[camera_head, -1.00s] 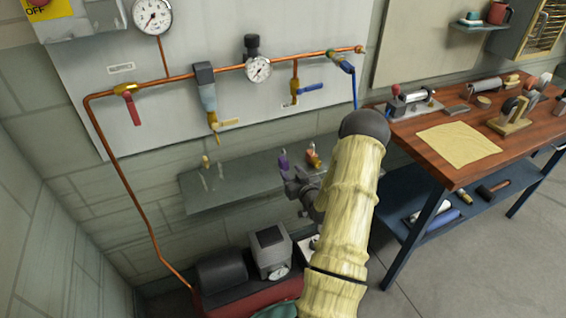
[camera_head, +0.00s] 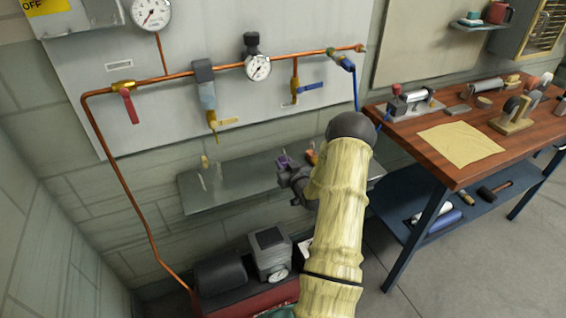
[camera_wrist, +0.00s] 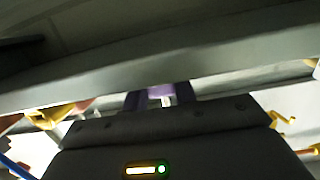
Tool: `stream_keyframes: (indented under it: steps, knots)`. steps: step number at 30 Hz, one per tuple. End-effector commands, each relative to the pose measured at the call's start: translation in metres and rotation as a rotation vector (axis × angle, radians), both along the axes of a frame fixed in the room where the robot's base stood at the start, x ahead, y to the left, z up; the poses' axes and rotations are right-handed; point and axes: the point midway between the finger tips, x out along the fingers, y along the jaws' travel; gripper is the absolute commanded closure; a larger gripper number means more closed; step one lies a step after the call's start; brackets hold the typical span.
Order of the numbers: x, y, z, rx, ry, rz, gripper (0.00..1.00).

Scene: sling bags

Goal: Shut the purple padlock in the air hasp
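The purple padlock (camera_head: 282,161) stands on the grey wall shelf, near its right part. It also shows in the wrist view (camera_wrist: 160,92) as a purple body with a pale part below it, between two dark fingers. My gripper (camera_head: 287,170) is at the padlock, its fingers apart on either side of it. Whether they touch its sides is hard to tell. I cannot make out the air hasp for certain. Blue-handled valves sit on the copper pipe, one at the middle right (camera_head: 310,87) and one near its right end (camera_head: 345,62).
The grey shelf (camera_head: 215,192) also carries an orange-red item (camera_head: 312,157) just right of the padlock, close to my gripper. A compressor (camera_head: 222,272) and a gauge box (camera_head: 270,255) stand below. A wooden workbench (camera_head: 468,173) is at the right. Gauges and a red-handled valve (camera_head: 130,107) are above.

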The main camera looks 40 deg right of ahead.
Motion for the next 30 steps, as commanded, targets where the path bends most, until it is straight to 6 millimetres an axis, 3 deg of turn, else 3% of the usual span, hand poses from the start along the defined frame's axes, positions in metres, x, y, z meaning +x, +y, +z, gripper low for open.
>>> stream_keyframes:
  steps: [3, 30]
  knots:
    - [0.0, 0.0, 0.0, 0.0, 0.0, 0.0, 0.97]
    - [0.0, 0.0, 0.039, -0.001, -0.001, 0.001, 0.97]
